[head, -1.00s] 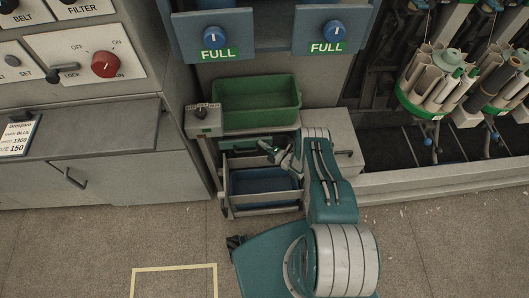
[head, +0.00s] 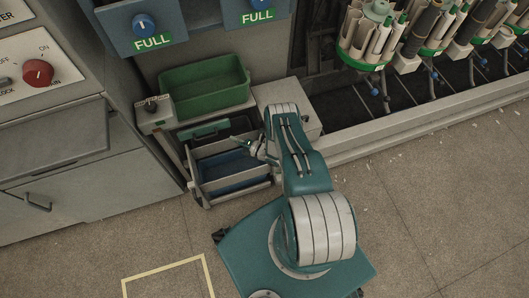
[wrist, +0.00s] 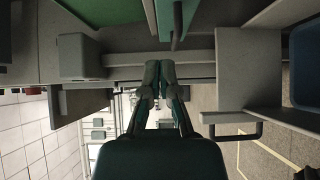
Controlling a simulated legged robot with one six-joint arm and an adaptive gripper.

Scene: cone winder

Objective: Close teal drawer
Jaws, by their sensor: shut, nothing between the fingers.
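A drawer unit stands below the panel in the head view. Its upper slot shows a dark teal-green drawer piece (head: 205,130), partly shaded. Below it a grey-framed drawer with a blue inside (head: 228,170) stands pulled out. I cannot tell surely which one is the teal drawer. My gripper (head: 240,142) is shut and empty, over the right part of the open blue-lined drawer. In the wrist view my gripper's closed fingertips (wrist: 158,66) point at a grey edge. Whether they touch it I cannot tell. My arm hides the unit's right part.
A grey cabinet with a handle (head: 38,203) is at left. Cone racks (head: 366,40) stand at upper right. The floor in front and at right is clear.

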